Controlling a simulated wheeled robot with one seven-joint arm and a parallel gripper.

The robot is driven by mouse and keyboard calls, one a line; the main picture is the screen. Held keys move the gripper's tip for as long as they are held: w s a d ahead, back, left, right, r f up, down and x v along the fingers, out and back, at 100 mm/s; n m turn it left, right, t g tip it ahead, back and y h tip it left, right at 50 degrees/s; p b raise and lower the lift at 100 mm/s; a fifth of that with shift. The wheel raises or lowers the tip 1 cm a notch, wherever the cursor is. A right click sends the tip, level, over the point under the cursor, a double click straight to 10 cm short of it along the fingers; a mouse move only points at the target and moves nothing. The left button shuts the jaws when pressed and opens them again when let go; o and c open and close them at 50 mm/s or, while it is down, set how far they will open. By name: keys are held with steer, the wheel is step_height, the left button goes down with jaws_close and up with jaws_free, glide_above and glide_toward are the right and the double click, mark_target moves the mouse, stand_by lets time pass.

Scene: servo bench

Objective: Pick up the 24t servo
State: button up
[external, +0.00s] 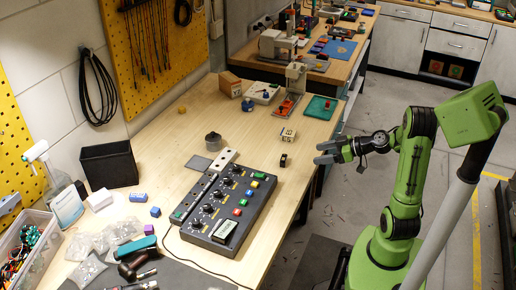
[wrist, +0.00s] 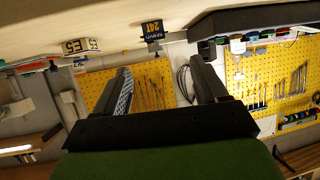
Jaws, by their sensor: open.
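The 24t servo (wrist: 152,31) is a small dark block with a yellow "24T" label, near the top middle of the wrist view, where the scene looks upside down. In the external view, the small dark block (external: 283,160) near the bench's right edge appears to be this servo. My gripper (external: 318,154) is open and empty, right of the servo and apart from it, by the bench edge. Its two fingers also show in the wrist view (wrist: 162,75), with the servo beyond their tips and between their lines.
A cream labelled block (external: 288,134) stands close behind the servo; it also shows in the wrist view (wrist: 78,46). A dark control console (external: 216,212) with coloured buttons lies to the left. Bare bench surrounds the servo.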

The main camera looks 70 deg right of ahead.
mark_target(285, 158)
steer(key=x, duration=1.5)
steer(key=shift+w+d+r, duration=0.15)
steer(key=shift+w+d, duration=0.2)
steer(key=shift+w, duration=0.1)
steer(key=shift+s, duration=0.1)
steer(key=shift+c, duration=0.4)
